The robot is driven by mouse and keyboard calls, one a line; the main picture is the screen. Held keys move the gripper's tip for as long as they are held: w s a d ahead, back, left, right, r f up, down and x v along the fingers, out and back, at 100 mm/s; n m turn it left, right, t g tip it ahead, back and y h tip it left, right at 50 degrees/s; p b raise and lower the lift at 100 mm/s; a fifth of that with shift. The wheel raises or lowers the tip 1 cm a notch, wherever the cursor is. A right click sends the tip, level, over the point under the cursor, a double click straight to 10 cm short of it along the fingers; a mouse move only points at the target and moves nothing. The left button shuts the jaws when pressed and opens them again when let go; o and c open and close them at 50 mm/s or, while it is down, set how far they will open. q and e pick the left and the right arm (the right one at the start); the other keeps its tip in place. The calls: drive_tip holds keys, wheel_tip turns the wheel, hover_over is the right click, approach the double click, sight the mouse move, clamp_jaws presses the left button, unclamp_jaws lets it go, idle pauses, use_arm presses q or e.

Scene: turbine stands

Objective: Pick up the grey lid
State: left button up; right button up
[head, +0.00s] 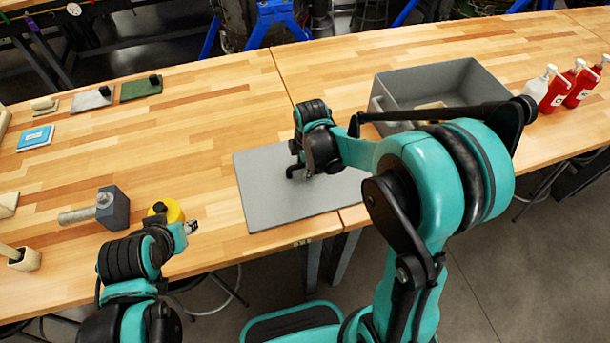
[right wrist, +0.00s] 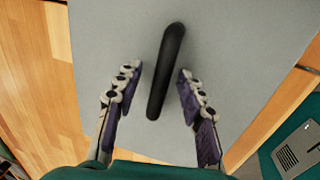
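The grey lid (head: 265,200) lies flat on the wooden bench near its front edge. It fills most of the right wrist view (right wrist: 235,50), with a black bar handle (right wrist: 166,70) on top.
An open grey crate (head: 470,80) stands behind the lid to the right, partly behind my right arm. Red bottles (head: 553,94) stand at far right. A hammer (head: 105,207) and a yellow object (head: 170,209) are on the left. The bench middle-left is clear.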

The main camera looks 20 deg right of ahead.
clamp_jaws()
idle(0.5)
wheel_tip(320, 180, up, 10)
drive_tip(key=p, duration=0.3)
drive_tip(key=c, duration=0.7)
unclamp_jaws()
clamp_jaws()
drive_tip(key=shift+f, duration=0.1)
